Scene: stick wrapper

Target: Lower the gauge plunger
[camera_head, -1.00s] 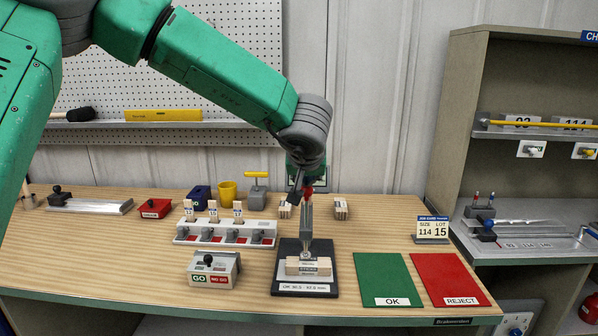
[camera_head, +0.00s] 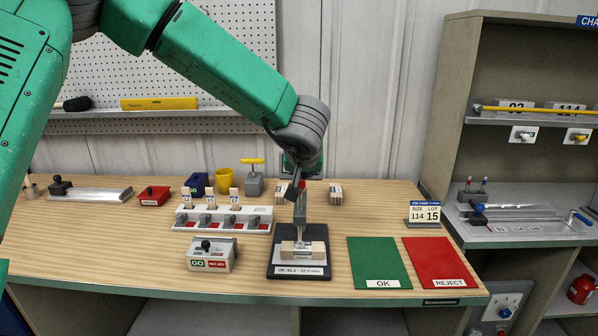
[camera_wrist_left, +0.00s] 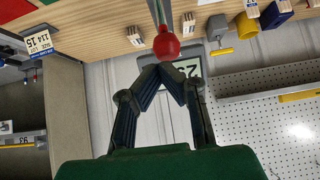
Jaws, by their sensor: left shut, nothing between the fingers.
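The gauge stands on a dark base (camera_head: 290,273) at the bench's middle front, with an upright grey plunger stem (camera_head: 300,208). A pale wooden block (camera_head: 314,251) lies on the base under the stem. The plunger's red ball knob (camera_wrist_left: 167,46) shows in the left wrist view, just beyond my fingertips; I cannot tell if they touch it. My left gripper (camera_head: 292,195) is at the top of the gauge, its fingers shut and empty. Its converging fingers also show in the left wrist view (camera_wrist_left: 163,68). My wrist partly hides the gauge top. My right gripper is not in view.
A green OK mat (camera_head: 378,262) and a red REJECT mat (camera_head: 436,260) lie right of the gauge. A white rack (camera_head: 222,219) with wooden pieces and a GO box (camera_head: 212,256) stand to its left. A job card (camera_head: 424,213) is at the right edge.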

